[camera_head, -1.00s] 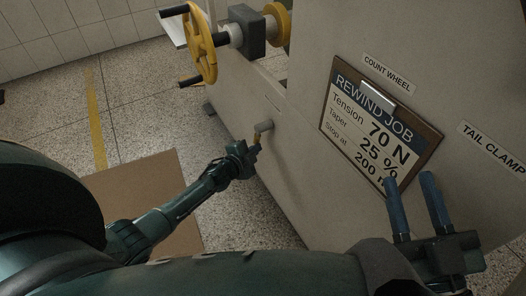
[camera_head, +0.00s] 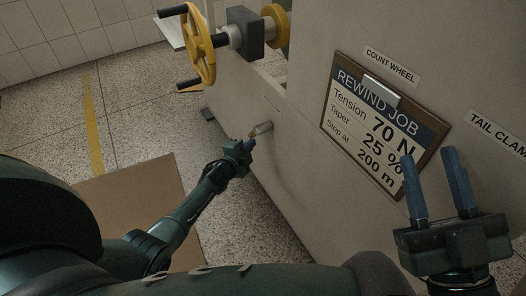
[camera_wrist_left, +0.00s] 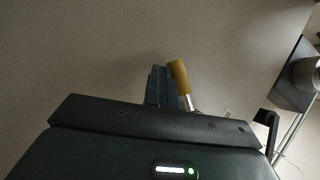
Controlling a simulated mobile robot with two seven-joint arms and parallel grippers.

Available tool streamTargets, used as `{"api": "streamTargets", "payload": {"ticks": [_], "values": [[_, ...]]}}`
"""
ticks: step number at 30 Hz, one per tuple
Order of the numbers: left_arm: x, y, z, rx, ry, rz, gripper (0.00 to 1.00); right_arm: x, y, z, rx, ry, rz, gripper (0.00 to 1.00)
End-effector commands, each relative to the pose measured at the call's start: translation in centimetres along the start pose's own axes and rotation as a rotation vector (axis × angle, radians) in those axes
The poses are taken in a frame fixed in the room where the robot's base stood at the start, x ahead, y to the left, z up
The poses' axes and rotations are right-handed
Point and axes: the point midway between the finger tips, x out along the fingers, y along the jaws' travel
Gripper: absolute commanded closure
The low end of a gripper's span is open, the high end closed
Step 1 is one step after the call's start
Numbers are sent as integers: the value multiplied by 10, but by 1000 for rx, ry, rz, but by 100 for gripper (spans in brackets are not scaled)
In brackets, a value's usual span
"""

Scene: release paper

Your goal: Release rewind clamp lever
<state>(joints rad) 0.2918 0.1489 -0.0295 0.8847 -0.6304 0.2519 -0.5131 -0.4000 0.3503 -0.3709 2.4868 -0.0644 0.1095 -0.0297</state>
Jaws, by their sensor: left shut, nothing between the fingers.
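The clamp lever shows a yellow grip (camera_wrist_left: 180,77) on a thin metal rod in the left wrist view. In the head view, its small yellow grip (camera_head: 252,136) lies beside a grey hub (camera_head: 263,128) on the machine's side and is partly hidden. My left gripper (camera_head: 248,146) is shut and empty, its blue fingertips close by the yellow grip. In the wrist view the fingers (camera_wrist_left: 160,85) stand just left of the grip; I cannot tell whether they touch it. My right gripper (camera_head: 436,184) is open and empty in front of the machine panel.
A yellow handwheel (camera_head: 199,45) with black handles sticks out above the lever. A clipboard (camera_head: 378,130) reading "REWIND JOB" hangs on the panel, near a "TAIL CLAMP" label (camera_head: 497,133). A brown mat (camera_head: 130,195) lies on the speckled floor.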

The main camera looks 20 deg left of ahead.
Motion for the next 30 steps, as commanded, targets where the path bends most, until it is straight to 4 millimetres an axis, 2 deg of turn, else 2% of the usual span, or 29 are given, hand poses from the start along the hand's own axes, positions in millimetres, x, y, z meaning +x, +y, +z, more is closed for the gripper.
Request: {"api": "streamTargets", "payload": {"ticks": [26,30], "values": [[0,-5,1,-2,5,-4,100,1,1,-2,-9,14,1,64],[-6,-5,1,-3,4,-2,100,4,3,-6,-6,11,1,64]]}}
